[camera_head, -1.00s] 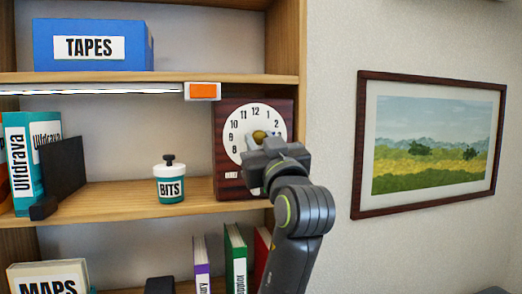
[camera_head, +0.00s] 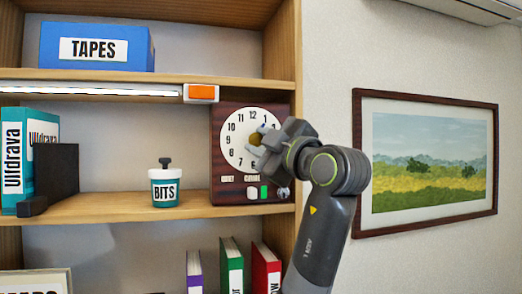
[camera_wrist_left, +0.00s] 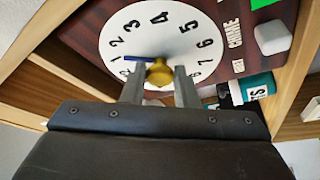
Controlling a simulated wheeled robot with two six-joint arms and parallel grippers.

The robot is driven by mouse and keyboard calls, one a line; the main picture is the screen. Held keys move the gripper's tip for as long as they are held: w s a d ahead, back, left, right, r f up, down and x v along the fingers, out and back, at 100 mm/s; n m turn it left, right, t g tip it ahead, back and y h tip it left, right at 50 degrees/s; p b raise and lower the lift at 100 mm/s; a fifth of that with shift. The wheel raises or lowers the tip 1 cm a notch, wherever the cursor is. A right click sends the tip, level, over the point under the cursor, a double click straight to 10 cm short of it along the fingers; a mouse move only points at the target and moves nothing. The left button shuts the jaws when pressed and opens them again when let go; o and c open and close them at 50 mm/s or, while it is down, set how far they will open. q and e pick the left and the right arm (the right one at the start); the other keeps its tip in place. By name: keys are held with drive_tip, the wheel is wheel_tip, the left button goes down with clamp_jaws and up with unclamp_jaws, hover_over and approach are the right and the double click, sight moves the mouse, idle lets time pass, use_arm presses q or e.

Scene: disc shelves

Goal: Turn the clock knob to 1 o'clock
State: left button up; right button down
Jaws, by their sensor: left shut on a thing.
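The clock (camera_head: 228,190) is a dark red-brown box with a white numbered dial (camera_head: 238,152), standing on the middle shelf. Its round yellow knob (camera_head: 256,138) carries a blue pointer (camera_head: 262,128) toward the upper right. In the left wrist view the knob (camera_wrist_left: 158,73) sits between the two fingers of my left gripper (camera_wrist_left: 160,85), which is shut on it. There the blue pointer (camera_wrist_left: 135,57) points near the 1. In the head view my left gripper (camera_head: 268,141) covers the right part of the dial. My right gripper is not in view.
A green button (camera_head: 265,192) and a white button (camera_head: 252,193) sit low on the clock. A BITS jar (camera_head: 165,190) stands left of it. An orange-ended light bar (camera_head: 202,93) is above. The shelf's side panel (camera_head: 283,45) is close to my arm at right.

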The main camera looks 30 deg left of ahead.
use_arm(q)
drive_tip(key=shift+n+g, duration=0.3)
drive_tip(key=shift+n, duration=0.3)
drive_tip(key=o, duration=1)
drive_tip(key=shift+s+d+f+b, duration=0.15)
drive_tip(key=shift+d+f+b, duration=0.05)
drive_tip(key=shift+d+b, duration=0.3)
drive_tip(key=b+v, duration=0.3)
drive_tip(key=v, duration=0.5)
drive_tip(key=b+v, duration=0.3)
drive_tip(key=v, duration=0.5)
drive_tip(key=shift+d+r+b, duration=0.2)
drive_tip(key=shift+b, duration=0.1)
